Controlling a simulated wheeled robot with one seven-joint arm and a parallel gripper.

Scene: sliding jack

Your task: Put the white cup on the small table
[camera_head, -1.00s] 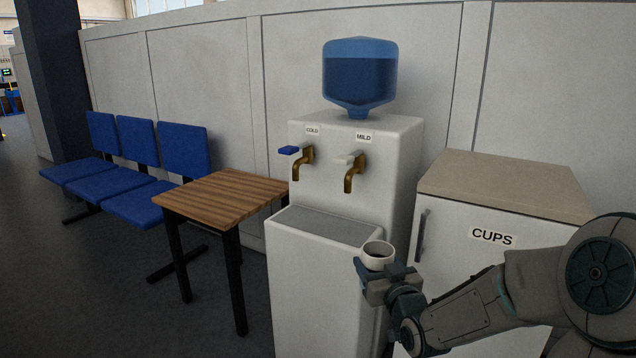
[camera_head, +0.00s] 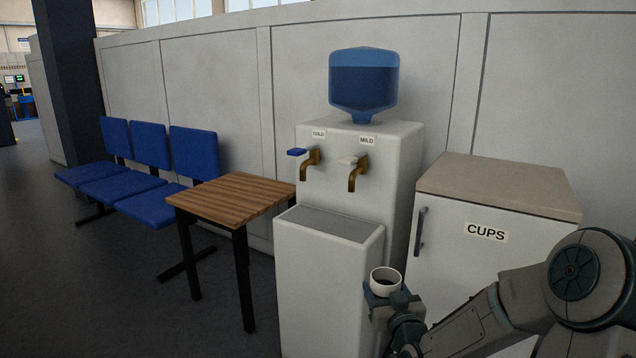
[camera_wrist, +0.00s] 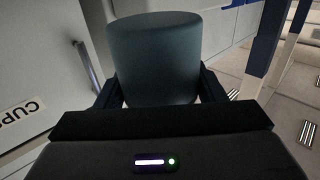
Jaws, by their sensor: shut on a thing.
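The white cup (camera_head: 386,282) is upright in my gripper (camera_head: 384,296), in front of the water dispenser's lower right side. The inside of the cup looks dark. In the wrist view the cup (camera_wrist: 154,58) fills the space between the two fingers of my gripper (camera_wrist: 160,95), which is shut on it. The small table (camera_head: 232,197) has a slatted wooden top and dark legs. It stands left of the dispenser, and its top is bare. My gripper is to the right of the table, apart from it.
The white water dispenser (camera_head: 330,285) with two brass taps stands between the table and my gripper. A cabinet marked CUPS (camera_head: 485,185) is at the right. Blue chairs (camera_head: 150,205) stand left of the table. Dark floor in front of the table is clear.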

